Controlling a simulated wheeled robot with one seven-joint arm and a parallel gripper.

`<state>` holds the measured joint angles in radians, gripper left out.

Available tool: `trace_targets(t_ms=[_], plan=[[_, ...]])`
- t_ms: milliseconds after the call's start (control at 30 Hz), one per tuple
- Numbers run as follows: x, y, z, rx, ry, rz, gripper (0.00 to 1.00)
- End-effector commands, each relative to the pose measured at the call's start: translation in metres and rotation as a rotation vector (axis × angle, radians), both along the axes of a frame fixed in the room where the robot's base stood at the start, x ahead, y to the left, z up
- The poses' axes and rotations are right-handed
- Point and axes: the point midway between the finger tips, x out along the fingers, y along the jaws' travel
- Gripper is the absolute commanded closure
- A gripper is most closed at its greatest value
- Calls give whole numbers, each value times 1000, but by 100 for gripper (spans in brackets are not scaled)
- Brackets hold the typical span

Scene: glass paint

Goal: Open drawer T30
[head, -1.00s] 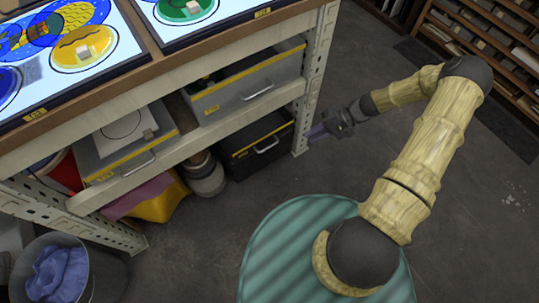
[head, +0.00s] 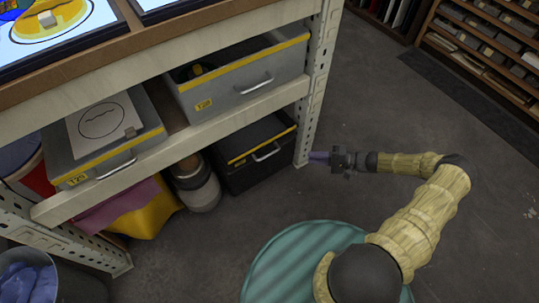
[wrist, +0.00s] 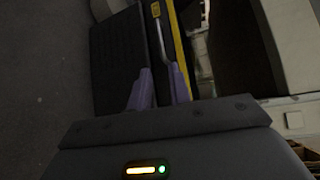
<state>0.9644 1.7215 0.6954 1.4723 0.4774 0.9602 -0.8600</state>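A grey drawer box (head: 245,92) with a yellow top strip, a metal handle (head: 256,86) and a small yellow label (head: 204,106) that seems to read T30 sits on the shelf below the tabletop. Its front shows no clear pull-out. My gripper (head: 318,157) is beside the shelf's right post, lower than this drawer and to its right. In the wrist view the two purple fingers (wrist: 162,90) are apart, with nothing clearly held. Beyond them are a dark box front (wrist: 116,60), a yellow strip and a handle (wrist: 172,50); contact cannot be told.
A black box (head: 236,170) with a handle stands on the floor under the shelf. A grey drawer labelled T29 (head: 103,142) is at left. The perforated metal post (head: 311,120) stands close to my gripper. The floor (head: 440,245) at right is open.

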Motion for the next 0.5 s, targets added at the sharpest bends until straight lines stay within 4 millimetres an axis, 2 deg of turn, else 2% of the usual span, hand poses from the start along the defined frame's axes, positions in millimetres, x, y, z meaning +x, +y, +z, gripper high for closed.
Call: trace_targets(t_ms=[167, 500], plan=[[2, 15, -4, 1, 1, 2, 80], [12, 71, -13, 1, 0, 3, 80]])
